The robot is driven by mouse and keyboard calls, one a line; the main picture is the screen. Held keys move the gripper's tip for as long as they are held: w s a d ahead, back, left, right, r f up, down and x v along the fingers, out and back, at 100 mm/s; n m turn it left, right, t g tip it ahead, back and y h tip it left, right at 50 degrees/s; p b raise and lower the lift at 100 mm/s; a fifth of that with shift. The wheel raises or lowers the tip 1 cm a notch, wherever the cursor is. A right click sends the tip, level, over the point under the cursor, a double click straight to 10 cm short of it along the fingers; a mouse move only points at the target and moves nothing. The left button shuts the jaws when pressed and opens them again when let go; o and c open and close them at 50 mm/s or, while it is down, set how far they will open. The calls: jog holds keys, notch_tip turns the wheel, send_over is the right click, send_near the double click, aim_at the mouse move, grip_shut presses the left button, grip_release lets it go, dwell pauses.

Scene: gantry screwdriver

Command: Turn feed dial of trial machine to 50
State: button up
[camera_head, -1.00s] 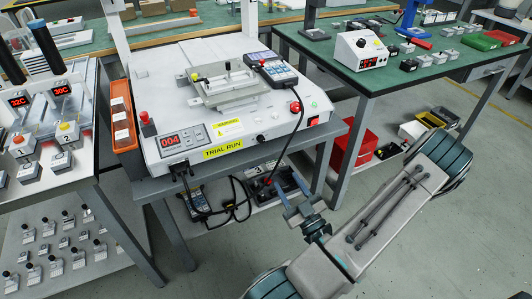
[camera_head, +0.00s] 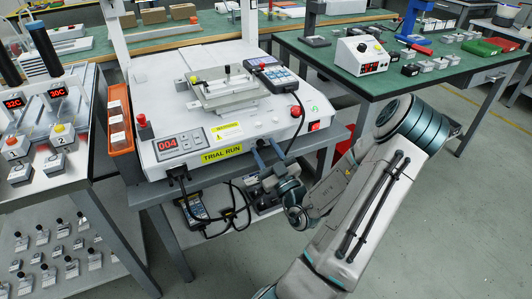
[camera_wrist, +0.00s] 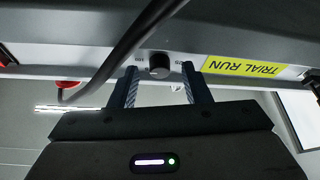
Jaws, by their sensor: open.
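The white trial machine (camera_head: 165,75) carries a yellow TRIAL RUN label, which also shows upside down in the wrist view (camera_wrist: 245,66). Its red display (camera_head: 180,143) reads 004. The dark round feed dial (camera_wrist: 159,65) sits on the front face, with small scale marks beside it that are too blurred to read fully. My gripper (camera_head: 264,154) is open at the machine's front, right of the label. In the wrist view my two fingertips (camera_wrist: 159,72) stand on either side of the dial; I cannot tell whether they touch it. In the head view my fingers largely hide the dial.
A black cable (camera_wrist: 130,45) crosses near my left finger in the wrist view. A red mushroom button (camera_head: 297,111) and a red switch (camera_head: 315,126) lie right of the dial. Cables hang below the machine. A green bench (camera_head: 440,80) stands at right.

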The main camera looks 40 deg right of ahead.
grip_shut()
